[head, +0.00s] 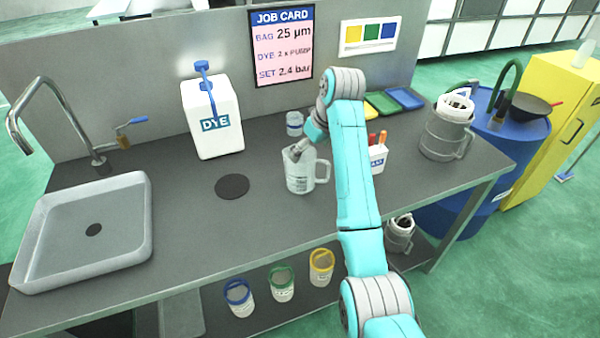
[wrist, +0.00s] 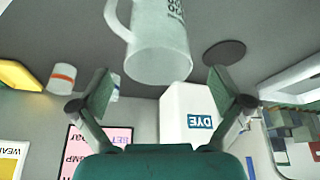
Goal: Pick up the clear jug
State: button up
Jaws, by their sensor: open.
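The clear jug (head: 300,180), pale and translucent with dark print and a handle on its right, stands upright on the grey bench near the middle. In the wrist view the jug (wrist: 160,45) appears upside down, with its handle at the left. My gripper (head: 296,150) is at the jug's upper rim in the head view, partly hard to make out there. In the wrist view my gripper (wrist: 160,76) is open, its two fingers spread on either side of the jug's rim end, with gaps on both sides. It holds nothing.
A white DYE container (head: 212,118) stands left of the jug, with a dark disc (head: 232,186) on the bench before it. A small blue-lidded jar (head: 294,123) is behind the jug. A white pen box (head: 378,158) is close right. A larger grey jug (head: 446,135) stands far right.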

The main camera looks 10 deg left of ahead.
aim_at(303, 161)
jog(key=shift+w+x, duration=0.2)
jog(key=shift+x, duration=3.4)
jog(key=shift+r, duration=0.1)
jog(key=c, duration=0.9)
